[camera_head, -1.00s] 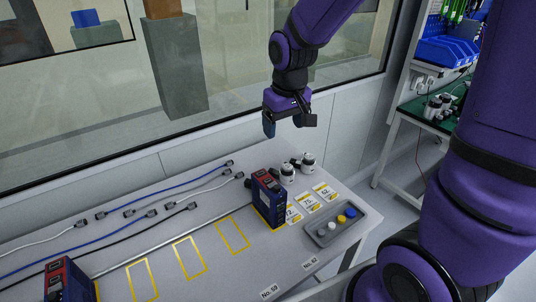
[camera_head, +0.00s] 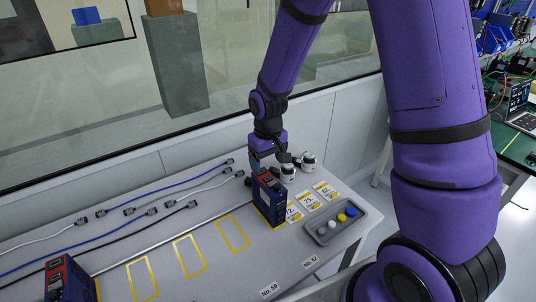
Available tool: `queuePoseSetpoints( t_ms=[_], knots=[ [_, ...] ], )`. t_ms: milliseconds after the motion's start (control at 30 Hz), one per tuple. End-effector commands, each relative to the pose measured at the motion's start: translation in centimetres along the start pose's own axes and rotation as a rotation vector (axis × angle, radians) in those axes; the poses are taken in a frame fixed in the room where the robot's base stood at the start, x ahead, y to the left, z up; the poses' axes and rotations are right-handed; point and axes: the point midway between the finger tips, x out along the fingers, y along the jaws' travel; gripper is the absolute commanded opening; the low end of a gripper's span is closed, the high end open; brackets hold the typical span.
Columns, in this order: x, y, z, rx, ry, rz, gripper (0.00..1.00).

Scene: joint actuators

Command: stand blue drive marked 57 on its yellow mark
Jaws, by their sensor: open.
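One blue drive with a dark front and red on top (camera_head: 268,197) stands upright at the right end of the row of yellow marks, partly over a yellow outline. A second such drive (camera_head: 68,281) stands at the lower left, cut by the frame edge. I cannot read a 57 on either. Empty yellow marks lie between them: left (camera_head: 142,280), middle (camera_head: 190,257) and right (camera_head: 233,233). My gripper (camera_head: 265,166) points down, just above or behind the top of the right drive. Its jaws are open; its fingertips are partly hidden, and I cannot tell whether they touch the drive.
A grey tray (camera_head: 358,222) with coloured knobs sits right of the drive, beside yellow-and-white number cards (camera_head: 310,201). White-and-black round parts (camera_head: 288,172) stand close behind. Several cables (camera_head: 160,191) lie at the back left. Table labels read "No. 59" (camera_head: 269,290) and "No. 62" (camera_head: 310,262).

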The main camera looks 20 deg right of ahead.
Motion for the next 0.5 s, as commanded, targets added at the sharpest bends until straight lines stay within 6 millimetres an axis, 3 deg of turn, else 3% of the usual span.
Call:
queuePoseSetpoints(
  t_ms=[500],
  knots=[
    [6.2,0.0,0.1,-0.002,-0.002,0.0,0.77]
  ],
)
